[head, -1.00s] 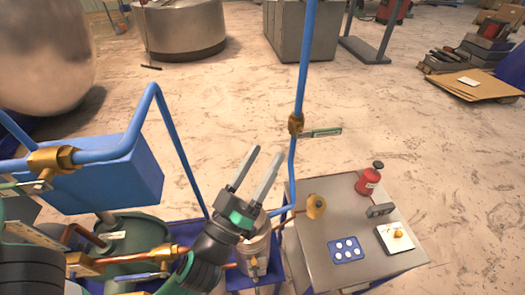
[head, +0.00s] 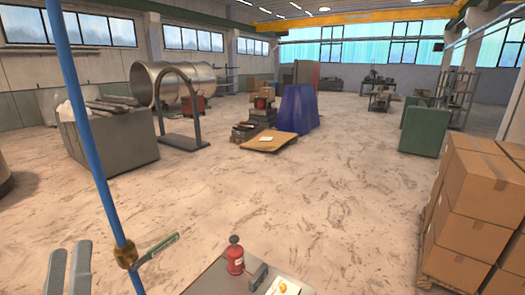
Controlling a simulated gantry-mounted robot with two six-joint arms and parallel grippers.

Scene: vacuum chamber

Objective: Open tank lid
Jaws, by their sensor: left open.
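My left gripper (head: 70,248) shows at the bottom left edge of the head view. Only its two grey fingers are in the picture, pointing up and standing apart, with nothing seen between them. A blue vertical pipe (head: 85,140) with a brass valve (head: 126,255) and a green handle (head: 157,248) stands just right of the fingers. I cannot make out a tank lid in this view. My right gripper is not in view.
Stacked cardboard boxes (head: 478,190) stand at the right. The floor between is open.

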